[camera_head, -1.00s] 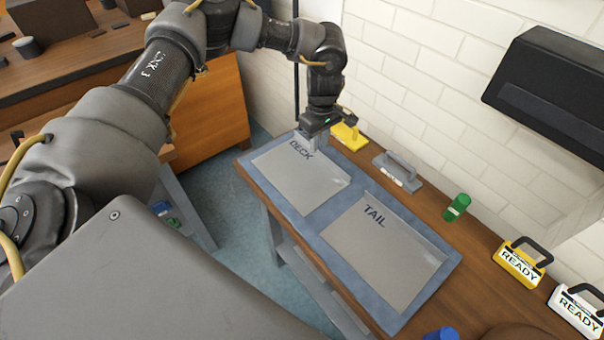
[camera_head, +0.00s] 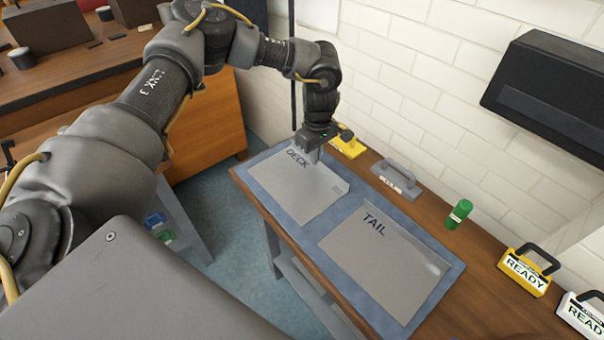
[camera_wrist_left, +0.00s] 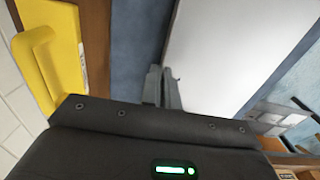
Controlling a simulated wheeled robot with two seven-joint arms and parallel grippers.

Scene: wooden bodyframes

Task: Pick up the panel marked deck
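The grey panel marked DECK (camera_head: 305,188) is at the left end of the blue mat (camera_head: 270,203); its label is partly beside my gripper. It fills much of the left wrist view (camera_wrist_left: 225,50) as a pale sheet. My left gripper (camera_head: 308,152) points down at its wall-side edge. In the left wrist view the two fingers (camera_wrist_left: 162,88) are close together with the panel's edge between them. I cannot tell whether the panel is raised off the mat. The panel marked TAIL (camera_head: 385,262) lies to the right. My right gripper is not in view.
Along the wall side of the bench stand a yellow handled block (camera_head: 348,146), a grey handled block (camera_head: 397,180), a green cylinder (camera_head: 459,213) and two READY blocks (camera_head: 524,271). A black box (camera_head: 550,95) juts from the brick wall. Another wooden bench (camera_head: 210,115) stands at left.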

